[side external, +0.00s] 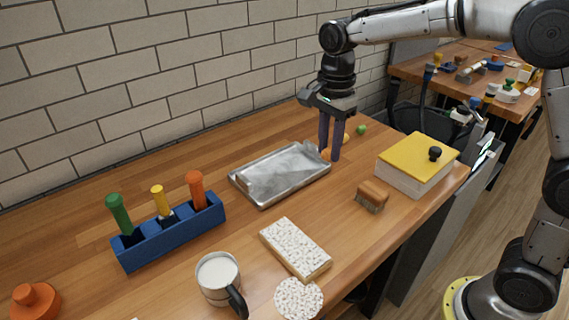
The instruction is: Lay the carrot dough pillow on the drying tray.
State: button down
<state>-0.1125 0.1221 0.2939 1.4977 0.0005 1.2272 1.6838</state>
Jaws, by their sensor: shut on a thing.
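The drying tray appears to be the shallow silver metal tray (262,195) near the middle of the wooden table. My gripper (329,157) points down just past the tray's right end, with its fingers low near the tabletop. It is shut on a small orange piece (325,154), likely the carrot dough pillow, mostly hidden by the fingers. I cannot tell whether the piece touches the table.
A green ball (361,129) lies behind my gripper. A yellow-lidded box (416,164) and a brown brush (372,196) stand to the right. A blue holder (172,232), a mug (219,279) and a speckled block (295,249) are nearer the front.

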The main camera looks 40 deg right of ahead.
jog(key=w+f, duration=0.3)
jog(key=w, duration=0.3)
send_over(288, 179)
jog(key=s, duration=0.1)
notch_tip(288, 179, down, 4)
jog(key=shift+d+f, duration=0.1)
jog(key=shift+f, duration=0.1)
jog(key=shift+w+f, duration=0.45)
jog(key=shift+f, duration=0.15)
jog(key=shift+w+f, duration=0.15)
jog(key=shift+f, duration=1.55)
jog(key=shift+f, duration=0.2)
jog(key=c, duration=0.6)
grip_release()
jog(key=shift+c, duration=0.2)
jog(key=shift+r, duration=0.1)
